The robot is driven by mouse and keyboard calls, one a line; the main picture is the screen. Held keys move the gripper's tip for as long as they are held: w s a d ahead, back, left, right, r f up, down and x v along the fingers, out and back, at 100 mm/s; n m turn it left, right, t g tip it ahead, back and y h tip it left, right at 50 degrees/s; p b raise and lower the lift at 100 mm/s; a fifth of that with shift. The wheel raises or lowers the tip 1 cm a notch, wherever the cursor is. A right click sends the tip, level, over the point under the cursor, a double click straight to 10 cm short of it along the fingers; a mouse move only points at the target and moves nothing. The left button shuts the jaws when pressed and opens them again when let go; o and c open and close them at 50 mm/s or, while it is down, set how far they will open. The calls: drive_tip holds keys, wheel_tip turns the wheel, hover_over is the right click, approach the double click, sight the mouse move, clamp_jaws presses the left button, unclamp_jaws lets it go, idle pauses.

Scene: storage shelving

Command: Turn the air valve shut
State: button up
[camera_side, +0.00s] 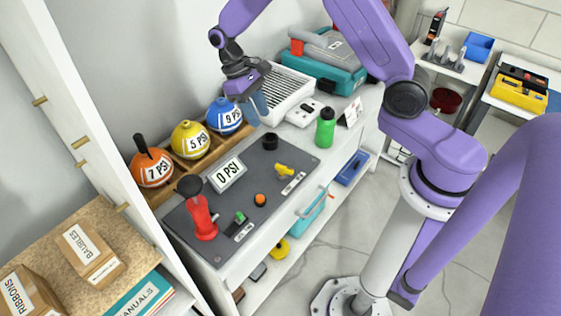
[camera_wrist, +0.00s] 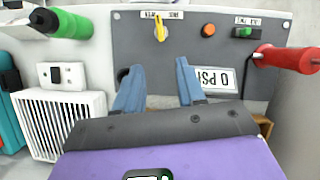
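The yellow valve handle (camera_side: 284,170) is on the dark grey panel (camera_side: 256,212), beside a small white label I cannot read clearly. In the wrist view the yellow handle (camera_wrist: 160,28) points roughly along the view's vertical, near the panel's far edge. My gripper (camera_side: 258,105) is above the back of the bench, near the blue ball and the white vented box, well apart from the valve. In the wrist view my gripper (camera_wrist: 156,82) has its two blue fingers spread with nothing between them. A display plate (camera_side: 228,175) reads 0 PSI.
The panel also has a red pump handle (camera_side: 201,212), a green switch (camera_side: 240,217), an orange button (camera_side: 260,199) and a black knob (camera_side: 270,142). A green bottle (camera_side: 326,128) stands right of the valve. Three PSI-marked balls (camera_side: 189,139) sit in a wooden rack behind the panel.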

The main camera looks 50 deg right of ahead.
sight(282, 166)
drive_tip(key=x, duration=1.7)
drive_tip(key=shift+r, duration=0.1)
clamp_jaws()
